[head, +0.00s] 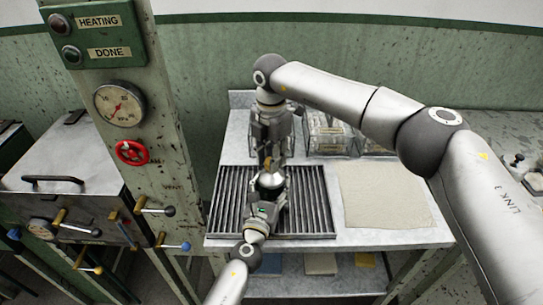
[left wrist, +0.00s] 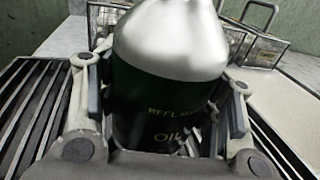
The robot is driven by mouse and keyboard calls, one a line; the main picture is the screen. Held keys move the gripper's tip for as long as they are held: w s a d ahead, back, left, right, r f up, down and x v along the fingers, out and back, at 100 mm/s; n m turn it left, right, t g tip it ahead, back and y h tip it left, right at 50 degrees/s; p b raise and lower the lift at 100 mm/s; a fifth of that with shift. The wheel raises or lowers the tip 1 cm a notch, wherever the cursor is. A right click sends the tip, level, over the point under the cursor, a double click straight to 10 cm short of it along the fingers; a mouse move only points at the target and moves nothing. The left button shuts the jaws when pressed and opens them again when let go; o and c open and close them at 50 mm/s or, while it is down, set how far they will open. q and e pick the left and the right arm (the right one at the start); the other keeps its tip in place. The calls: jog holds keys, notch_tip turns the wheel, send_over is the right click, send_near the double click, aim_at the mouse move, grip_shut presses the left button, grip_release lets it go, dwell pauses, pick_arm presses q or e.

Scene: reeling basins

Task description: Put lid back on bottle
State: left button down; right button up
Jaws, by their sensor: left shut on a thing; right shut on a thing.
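The bottle (head: 271,181) has a silver shoulder and a dark green body. It stands upright over the slatted rack. In the left wrist view the bottle (left wrist: 160,110) fills the middle, with "REEL" and "OIL" lettering; its top is cut off. My left gripper (head: 267,197) is shut around its body, with a finger on each side in the left wrist view (left wrist: 168,100). My right gripper (head: 270,157) points down just above the bottle's top, shut on the lid, which its fingers mostly hide. I cannot tell whether lid and bottle neck touch.
The slatted rack (head: 318,214) lies on the grey worktop (head: 400,238). A beige cloth (head: 385,195) lies right of it. Wire baskets (head: 328,133) stand behind.

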jog(key=m, duration=1.1)
jog(key=shift+m, duration=0.4)
jog(key=m, duration=0.4)
jog(key=o, duration=0.6)
